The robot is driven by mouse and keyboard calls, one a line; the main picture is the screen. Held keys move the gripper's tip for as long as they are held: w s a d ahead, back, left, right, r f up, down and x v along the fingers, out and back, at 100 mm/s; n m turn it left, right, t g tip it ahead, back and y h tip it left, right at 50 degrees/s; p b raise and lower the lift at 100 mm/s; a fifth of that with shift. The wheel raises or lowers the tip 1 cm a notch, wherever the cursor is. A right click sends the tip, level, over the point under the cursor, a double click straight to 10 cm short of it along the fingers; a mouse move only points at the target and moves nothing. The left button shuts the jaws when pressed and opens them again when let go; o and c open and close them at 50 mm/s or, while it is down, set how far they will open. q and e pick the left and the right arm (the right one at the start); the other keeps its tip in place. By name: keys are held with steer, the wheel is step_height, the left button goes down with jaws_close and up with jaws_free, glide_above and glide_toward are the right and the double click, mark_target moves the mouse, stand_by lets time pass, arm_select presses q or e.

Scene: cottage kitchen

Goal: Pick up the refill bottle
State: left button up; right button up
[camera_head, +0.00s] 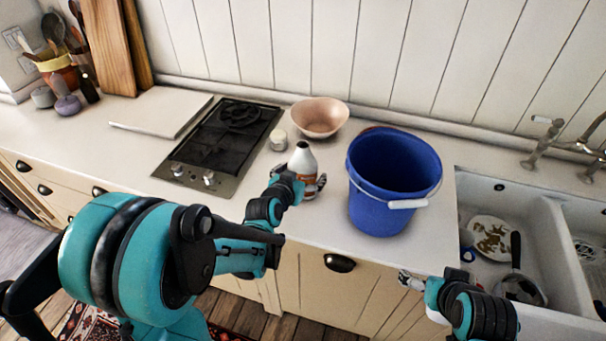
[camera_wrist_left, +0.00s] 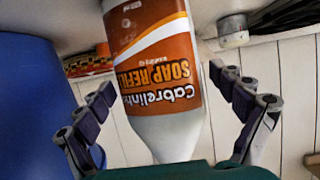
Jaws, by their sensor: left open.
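The refill bottle (camera_head: 302,158) is white with an orange-brown label and stands on the counter between the hob and the bucket. In the left wrist view the bottle (camera_wrist_left: 160,75) fills the middle, its label reading "SOAP REFILL" upside down. My left gripper (camera_head: 305,186) is at the bottle's front side. In the wrist view its fingers (camera_wrist_left: 163,88) are open, one on each side of the bottle, with gaps visible. My right gripper (camera_head: 411,281) is low at the counter's front edge, away from the bottle; its fingers are too small to read.
A blue bucket (camera_head: 377,205) stands close to the right of the bottle. Behind are a small white jar (camera_head: 279,140) and a pinkish bowl (camera_head: 320,117). A black hob (camera_head: 222,142) lies left. The sink (camera_head: 477,203) with dishes is at the right.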

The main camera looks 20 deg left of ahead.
arm_select(q)
steer(key=c, duration=1.5)
steer(key=shift+c, duration=0.3)
steer(key=shift+r, duration=0.15)
